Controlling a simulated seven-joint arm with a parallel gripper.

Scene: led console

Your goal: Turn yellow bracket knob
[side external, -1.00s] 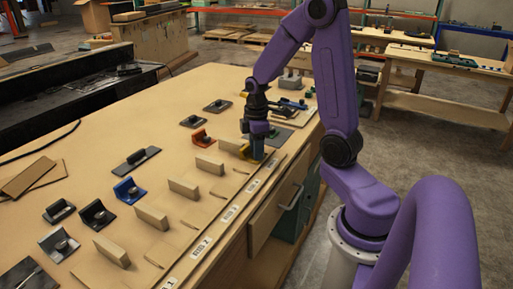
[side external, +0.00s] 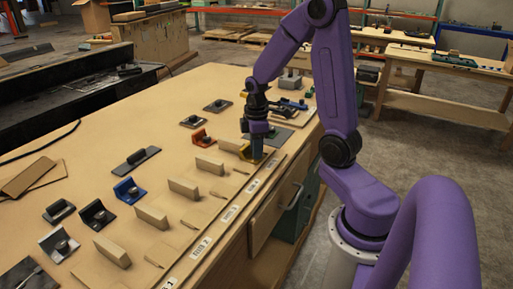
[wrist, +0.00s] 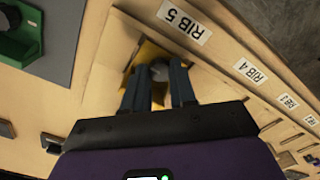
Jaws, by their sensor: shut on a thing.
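The yellow bracket (wrist: 150,52) lies on the wooden table by the label RIB 5 (wrist: 184,23). Its grey knob (wrist: 159,71) shows between my fingertips in the wrist view. My gripper (wrist: 158,82) points down over the bracket and is shut on the knob, one finger on each side. In the side external view my gripper (side external: 256,156) hides most of the bracket, and only a yellow edge (side external: 250,157) shows at its base. The knob is hidden there.
Upright wooden ribs (side external: 184,188) run along the table's front. A green bracket (wrist: 22,35) on a grey plate (wrist: 66,28) is close by.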

